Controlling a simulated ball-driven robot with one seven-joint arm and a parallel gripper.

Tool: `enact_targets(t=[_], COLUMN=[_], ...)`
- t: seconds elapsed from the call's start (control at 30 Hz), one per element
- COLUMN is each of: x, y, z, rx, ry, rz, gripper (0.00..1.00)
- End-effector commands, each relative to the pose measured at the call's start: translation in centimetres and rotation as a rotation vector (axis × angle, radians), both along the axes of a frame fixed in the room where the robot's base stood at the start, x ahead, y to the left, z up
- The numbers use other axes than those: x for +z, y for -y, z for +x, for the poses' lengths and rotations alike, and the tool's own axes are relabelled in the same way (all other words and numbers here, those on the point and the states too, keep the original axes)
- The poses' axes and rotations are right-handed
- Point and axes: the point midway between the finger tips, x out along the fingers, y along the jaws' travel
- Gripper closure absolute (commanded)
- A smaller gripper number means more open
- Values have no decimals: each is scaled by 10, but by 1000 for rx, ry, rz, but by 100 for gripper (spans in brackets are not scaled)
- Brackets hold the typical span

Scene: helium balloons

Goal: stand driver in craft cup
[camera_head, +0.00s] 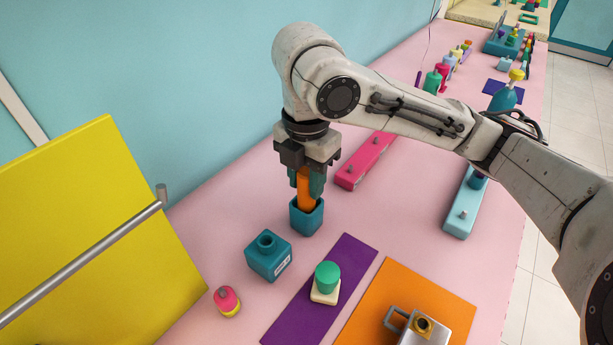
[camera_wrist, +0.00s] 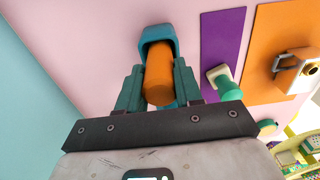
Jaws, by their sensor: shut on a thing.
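The driver (camera_head: 304,187) shows as an orange handle, upright between the fingers of my gripper (camera_head: 307,182). My gripper is shut on the handle. The craft cup (camera_head: 306,217) is a teal square cup on the pink table, directly below. The handle's lower part is at the cup's opening, and whatever is inside the cup is hidden. In the wrist view the orange handle (camera_wrist: 159,78) lies between the teal fingers (camera_wrist: 158,88), with the teal cup (camera_wrist: 157,35) around its far end. I cannot tell whether the driver touches the cup's bottom.
A teal bottle-like block (camera_head: 268,256) stands just left of the cup. A green and cream piece (camera_head: 326,282) sits on a purple mat (camera_head: 345,255). A pink bar (camera_head: 364,162) lies behind the cup, and a light blue bar (camera_head: 463,208) lies to the right.

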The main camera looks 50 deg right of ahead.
Motion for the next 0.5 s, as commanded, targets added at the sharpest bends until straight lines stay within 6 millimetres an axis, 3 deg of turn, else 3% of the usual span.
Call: enact_targets(t=[0.27,0.3,0.5], x=[-4,-3,-3], y=[0,0,0], z=[0,0,0], rx=[0,0,0], ry=[0,0,0], rz=[0,0,0], gripper=[100,62,43])
